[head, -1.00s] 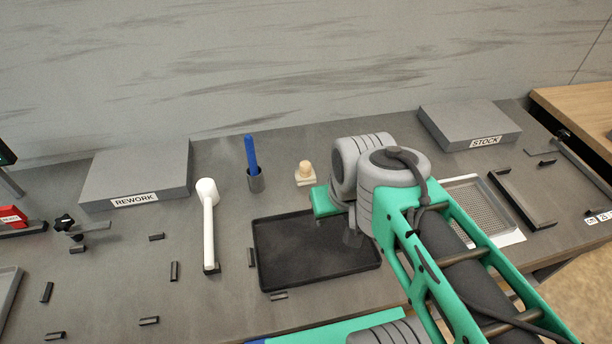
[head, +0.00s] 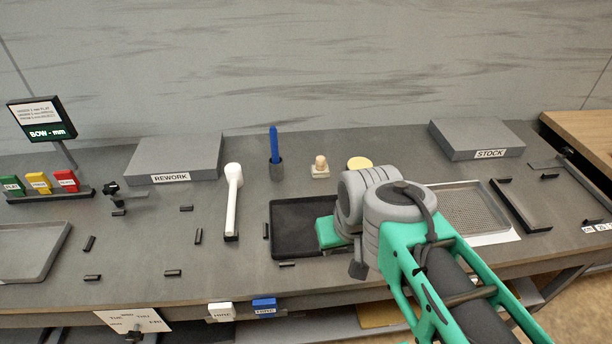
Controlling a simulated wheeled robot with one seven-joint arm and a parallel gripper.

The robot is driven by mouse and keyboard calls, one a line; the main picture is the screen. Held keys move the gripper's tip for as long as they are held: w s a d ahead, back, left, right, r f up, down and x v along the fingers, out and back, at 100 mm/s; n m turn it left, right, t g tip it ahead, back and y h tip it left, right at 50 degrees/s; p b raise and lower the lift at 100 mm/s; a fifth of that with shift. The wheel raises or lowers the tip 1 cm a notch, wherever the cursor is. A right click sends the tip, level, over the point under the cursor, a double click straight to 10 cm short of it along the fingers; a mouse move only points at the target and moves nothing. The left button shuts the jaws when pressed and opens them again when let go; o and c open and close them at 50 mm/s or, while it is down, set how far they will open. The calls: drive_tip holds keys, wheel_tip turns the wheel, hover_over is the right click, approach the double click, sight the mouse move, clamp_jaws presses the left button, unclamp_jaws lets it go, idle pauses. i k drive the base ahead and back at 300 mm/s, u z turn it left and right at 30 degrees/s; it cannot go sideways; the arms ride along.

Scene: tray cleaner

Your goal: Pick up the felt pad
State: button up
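A small cream block with a round wooden knob (head: 320,168) stands upright on the bench behind the black tray; it looks like the felt pad. A flat yellow disc (head: 359,163) lies just right of it, partly covered by my arm. My gripper is mostly hidden behind my green and grey wrist links, over the right part of the black tray (head: 287,205). A small dark piece (head: 357,269) below the wrist may be part of it. Its fingers cannot be made out. The cream block stands clear of my arm.
A blue-handled tool stands in a dark cup (head: 277,171), left of the block. A white mallet-like tool (head: 232,200) lies further left. The REWORK block (head: 175,158) and STOCK block (head: 477,140) stand at the back. A perforated tray (head: 470,212) is right of my arm.

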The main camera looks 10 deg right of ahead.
sight(320, 170)
drive_tip(key=u, duration=2.9)
drive_tip(key=k, duration=0.9)
drive_tip(key=z, duration=0.95)
drive_tip(key=i, duration=1)
